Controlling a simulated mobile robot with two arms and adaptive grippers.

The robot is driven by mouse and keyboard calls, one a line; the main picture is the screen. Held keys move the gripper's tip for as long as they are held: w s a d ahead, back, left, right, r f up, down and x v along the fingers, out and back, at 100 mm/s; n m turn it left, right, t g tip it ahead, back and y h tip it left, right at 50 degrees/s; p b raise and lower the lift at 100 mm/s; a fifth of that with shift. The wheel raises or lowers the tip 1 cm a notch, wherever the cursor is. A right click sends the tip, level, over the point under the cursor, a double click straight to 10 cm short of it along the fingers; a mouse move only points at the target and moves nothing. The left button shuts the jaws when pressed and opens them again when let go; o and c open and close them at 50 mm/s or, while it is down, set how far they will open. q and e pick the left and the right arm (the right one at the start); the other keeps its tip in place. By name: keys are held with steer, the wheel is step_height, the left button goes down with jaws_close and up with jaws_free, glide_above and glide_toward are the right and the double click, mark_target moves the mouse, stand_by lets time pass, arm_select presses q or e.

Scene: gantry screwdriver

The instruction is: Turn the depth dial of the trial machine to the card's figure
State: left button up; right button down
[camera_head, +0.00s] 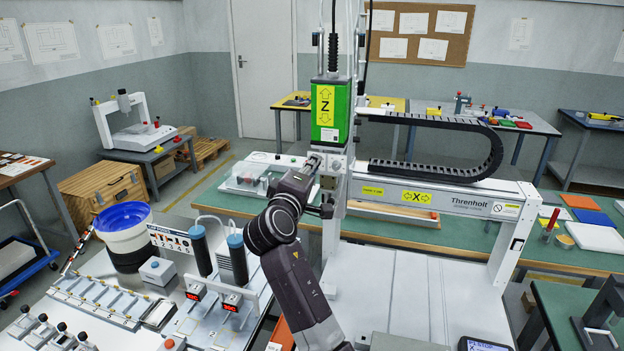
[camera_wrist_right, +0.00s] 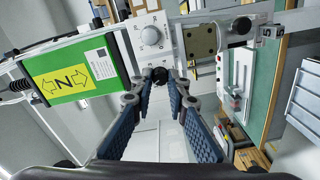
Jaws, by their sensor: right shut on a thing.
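The trial machine is a white gantry (camera_head: 505,245) with a green Z housing (camera_head: 331,107) on its vertical column. My right gripper (camera_head: 322,206) is at the head below this housing, partly hidden by my own arm in the head view. In the right wrist view, my right gripper (camera_wrist_right: 156,88) has its fingertips closed around a small dark round knob (camera_wrist_right: 158,75). A pale round dial (camera_wrist_right: 150,36) on a light plate lies just beyond the fingertips, apart from them. My left gripper is out of view.
A black cable chain (camera_head: 440,165) runs along the gantry's X beam. A clear-covered white tray (camera_head: 255,178) stands on the green table behind. A blue-rimmed bucket (camera_head: 123,225) and two dark cylinders (camera_head: 200,250) stand at the left. The gantry's white bed (camera_head: 385,285) is largely clear.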

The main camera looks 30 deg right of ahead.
steer(key=m+b, duration=0.2)
steer(key=m, duration=0.1)
steer(key=m+b, duration=0.2)
steer(key=shift+f, duration=0.35)
stand_by(0.4)
steer(key=c, duration=2.2)
jaws_free()
steer(key=o, duration=0.3)
steer(key=shift+s+a+r, duration=0.1)
steer(key=shift+r, duration=0.15)
steer(key=v, duration=0.7)
steer(key=shift+s+a, duration=0.1)
steer(key=shift+a, duration=0.1)
